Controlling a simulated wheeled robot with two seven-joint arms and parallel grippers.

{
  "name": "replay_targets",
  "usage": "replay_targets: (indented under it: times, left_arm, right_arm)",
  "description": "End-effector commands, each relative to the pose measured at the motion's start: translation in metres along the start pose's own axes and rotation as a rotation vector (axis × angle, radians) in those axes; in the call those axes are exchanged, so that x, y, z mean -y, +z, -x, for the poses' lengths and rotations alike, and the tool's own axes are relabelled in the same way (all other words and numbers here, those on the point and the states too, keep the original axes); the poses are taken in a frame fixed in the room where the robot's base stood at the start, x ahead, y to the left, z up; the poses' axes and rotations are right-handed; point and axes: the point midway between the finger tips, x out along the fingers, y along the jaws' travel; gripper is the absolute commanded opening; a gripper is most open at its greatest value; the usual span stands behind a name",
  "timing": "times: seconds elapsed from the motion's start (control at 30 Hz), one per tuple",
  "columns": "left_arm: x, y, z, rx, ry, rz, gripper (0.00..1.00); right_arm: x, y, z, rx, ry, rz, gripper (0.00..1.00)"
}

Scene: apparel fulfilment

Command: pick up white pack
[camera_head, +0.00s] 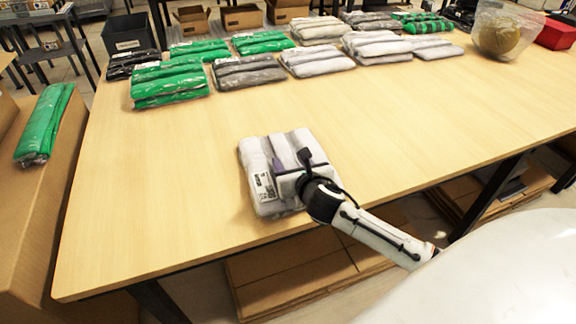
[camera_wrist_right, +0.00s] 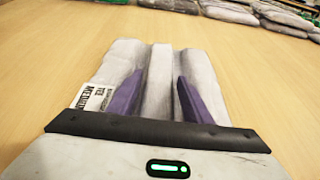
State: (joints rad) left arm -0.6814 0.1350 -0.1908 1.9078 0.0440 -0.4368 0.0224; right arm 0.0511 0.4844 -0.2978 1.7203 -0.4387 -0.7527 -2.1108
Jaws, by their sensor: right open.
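A white pack (camera_head: 255,158) in clear wrap with a printed label lies near the front edge of the wooden table. In the right wrist view the white pack (camera_wrist_right: 120,62) fills the space ahead of my right gripper (camera_wrist_right: 154,95), and its label reads "MEDIUM". My right gripper (camera_head: 290,160) is over the pack in the head view. Its two purple fingers are apart, with the middle of the pack showing between them. I cannot tell whether the fingers touch it. More white packs (camera_head: 318,62) lie in the back rows. My left gripper is not in view.
The wooden table (camera_head: 420,130) is clear around the pack. Rows of green packs (camera_head: 170,82) and grey packs (camera_head: 248,71) lie along the back. A bagged round item (camera_head: 505,35) and a red box (camera_head: 557,34) stand at back right. A cardboard box (camera_head: 40,200) with a green pack stands left.

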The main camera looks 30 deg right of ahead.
Motion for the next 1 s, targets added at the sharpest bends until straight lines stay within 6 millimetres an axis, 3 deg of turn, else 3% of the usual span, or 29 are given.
replay_targets:
  times: [0.1, 0.37, 0.67, 1.0]
  left_arm:
    - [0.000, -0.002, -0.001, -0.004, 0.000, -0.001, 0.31]
    - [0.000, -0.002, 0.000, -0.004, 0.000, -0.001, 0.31]
    - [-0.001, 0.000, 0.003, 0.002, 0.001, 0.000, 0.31]
    - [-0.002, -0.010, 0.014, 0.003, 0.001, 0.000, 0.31]
  right_arm:
    - [0.000, 0.000, 0.000, 0.000, 0.000, -0.001, 0.45]
    - [0.000, 0.000, 0.001, 0.000, 0.000, -0.001, 0.02]
    - [0.000, 0.008, 0.003, 0.004, 0.001, 0.000, 0.02]
    - [0.000, 0.070, 0.028, 0.008, 0.001, 0.001, 0.02]
